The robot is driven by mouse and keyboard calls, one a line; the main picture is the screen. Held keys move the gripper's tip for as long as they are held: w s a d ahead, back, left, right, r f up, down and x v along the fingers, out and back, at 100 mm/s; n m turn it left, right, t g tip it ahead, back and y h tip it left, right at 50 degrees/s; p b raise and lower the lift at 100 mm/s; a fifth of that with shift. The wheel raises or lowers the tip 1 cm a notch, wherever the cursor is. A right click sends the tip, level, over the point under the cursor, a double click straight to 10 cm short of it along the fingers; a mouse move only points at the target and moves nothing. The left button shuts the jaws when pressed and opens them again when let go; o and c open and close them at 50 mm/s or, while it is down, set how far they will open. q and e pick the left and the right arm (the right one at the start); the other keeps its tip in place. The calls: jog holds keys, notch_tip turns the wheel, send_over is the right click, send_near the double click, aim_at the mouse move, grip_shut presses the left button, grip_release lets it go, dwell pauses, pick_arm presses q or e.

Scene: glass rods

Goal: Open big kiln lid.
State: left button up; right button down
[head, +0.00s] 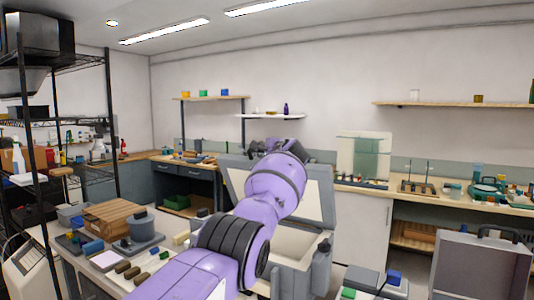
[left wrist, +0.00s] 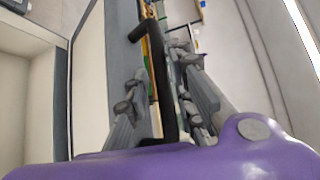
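The big kiln (head: 300,274) is a grey box with a cream lining, in the middle of the head view. Its lid (head: 312,200) stands raised at the back, cream inner face showing; in the left wrist view the lid (left wrist: 88,85) fills the left side. My left arm reaches across the kiln to the lid's top edge, with the left gripper (head: 280,148) partly hidden behind the arm. In the left wrist view the left gripper (left wrist: 160,95) is open, its fingers apart on either side of the black lid handle (left wrist: 156,62). My right gripper is not in view.
A table (head: 85,272) with a wooden crate (head: 115,216) and small blocks stands left of my arm. A grey case with a dark handle (head: 480,268) stands at lower right. A counter (head: 455,199) runs along the back wall. A black wire rack (head: 110,120) stands at left.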

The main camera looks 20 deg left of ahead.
pick_arm(q)
jog(key=shift+o, duration=0.2)
jog(key=v, duration=1.2)
dwell(0.7)
